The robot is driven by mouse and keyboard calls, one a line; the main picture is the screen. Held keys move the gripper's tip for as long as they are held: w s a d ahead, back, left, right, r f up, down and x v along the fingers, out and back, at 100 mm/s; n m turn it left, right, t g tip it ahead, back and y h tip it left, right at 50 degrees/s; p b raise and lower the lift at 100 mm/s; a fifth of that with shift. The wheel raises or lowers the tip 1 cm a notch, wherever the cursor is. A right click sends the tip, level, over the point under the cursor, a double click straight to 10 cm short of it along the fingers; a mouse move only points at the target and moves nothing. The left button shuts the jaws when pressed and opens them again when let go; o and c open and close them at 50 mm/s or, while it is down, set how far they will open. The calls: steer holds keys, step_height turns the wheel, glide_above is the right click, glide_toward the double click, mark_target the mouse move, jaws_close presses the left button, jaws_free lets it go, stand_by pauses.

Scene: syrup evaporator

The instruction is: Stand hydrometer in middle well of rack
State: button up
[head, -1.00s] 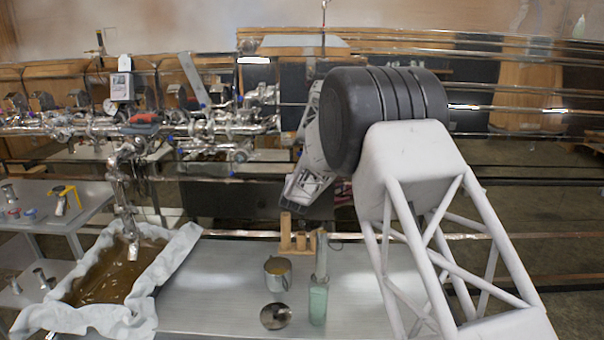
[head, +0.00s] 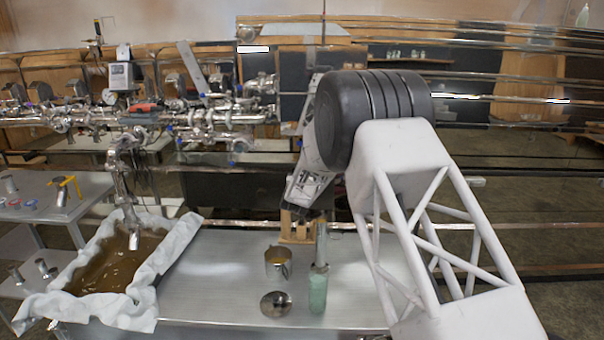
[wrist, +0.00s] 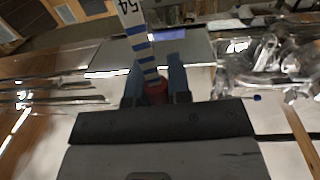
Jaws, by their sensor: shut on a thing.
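The hydrometer (wrist: 139,42), a pale strip marked "54" with blue bands and a red part at its lower end, shows in the wrist view. My gripper (wrist: 155,88) is shut on it near the red part. In the head view my gripper (head: 302,208) is just above or in front of the wooden rack (head: 297,240). It covers the rack's upper part, so the wells are hidden. I cannot make out the hydrometer in the head view, or tell whether it touches the rack.
A metal cup (head: 278,264), a round metal disc (head: 276,304) and a tall grey cylinder (head: 321,245) by a green jar (head: 318,292) stand close in front of the rack on the metal table (head: 205,285). A cloth-lined syrup pan (head: 105,275) is at left. The table's left-middle is clear.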

steer(key=shift+f, duration=2.3)
steer(key=o, duration=0.8)
steer(key=shift+o, duration=0.2)
steer(key=o, duration=1)
steer(key=shift+s, duration=0.15)
steer(key=shift+s+a, duration=0.15)
steer(key=shift+s, duration=1.65)
steer(key=shift+s+a, duration=0.15)
steer(key=shift+s, duration=1.65)
